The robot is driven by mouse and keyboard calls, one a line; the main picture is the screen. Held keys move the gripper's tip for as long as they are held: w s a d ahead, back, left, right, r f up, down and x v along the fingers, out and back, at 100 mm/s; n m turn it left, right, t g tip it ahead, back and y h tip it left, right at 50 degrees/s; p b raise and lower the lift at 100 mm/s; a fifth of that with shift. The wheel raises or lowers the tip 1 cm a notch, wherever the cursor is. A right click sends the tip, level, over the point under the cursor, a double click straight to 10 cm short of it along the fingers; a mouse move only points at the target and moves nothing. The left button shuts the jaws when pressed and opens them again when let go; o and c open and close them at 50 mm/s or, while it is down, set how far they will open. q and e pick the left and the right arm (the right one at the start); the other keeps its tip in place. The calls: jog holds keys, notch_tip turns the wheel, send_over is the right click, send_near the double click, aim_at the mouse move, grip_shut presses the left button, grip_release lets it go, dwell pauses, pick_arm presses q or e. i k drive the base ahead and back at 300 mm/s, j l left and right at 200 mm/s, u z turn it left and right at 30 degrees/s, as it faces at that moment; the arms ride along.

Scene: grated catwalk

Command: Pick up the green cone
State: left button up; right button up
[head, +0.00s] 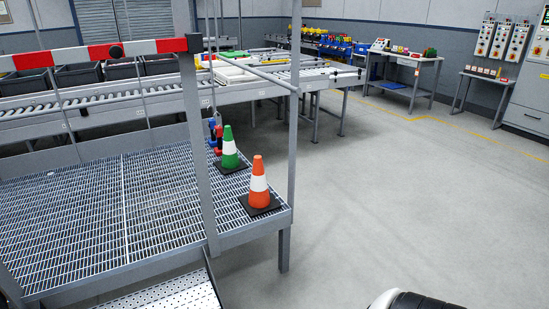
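The green cone (229,149) has a white band and a dark square base. It stands upright on the grated catwalk (90,215), near its right end. An orange cone (258,185) with a white band and dark base stands in front of it and to the right, close to the catwalk corner. Neither of my grippers shows in the head view.
A red and white barrier bar (80,53) crosses at the upper left, meeting a grey post (196,130). Red and blue items (215,132) stand behind the green cone. A metal ramp (170,294) meets the catwalk's front edge. The floor (390,190) to the right is clear.

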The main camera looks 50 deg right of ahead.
aim_at(230, 163)
jog(key=z, duration=1.35)
jog(key=i+l+z, duration=0.35)
jog(key=i+l, duration=0.2)
jog(key=l, duration=0.2)
jog(key=i+l+z, duration=0.35)
jog(key=i+l, duration=0.25)
jog(key=i+l+z, duration=0.3)
jog(key=i, duration=0.35)
jog(key=i+u, duration=0.2)
jog(key=i, duration=0.35)
jog(key=i+u, duration=0.25)
jog(key=i, duration=0.3)
jog(key=i+l+u, duration=0.2)
jog(key=i, duration=0.3)
jog(key=i+l+u, duration=0.25)
jog(key=i, duration=0.3)
jog(key=i+l+u, duration=0.2)
jog(key=i, duration=0.3)
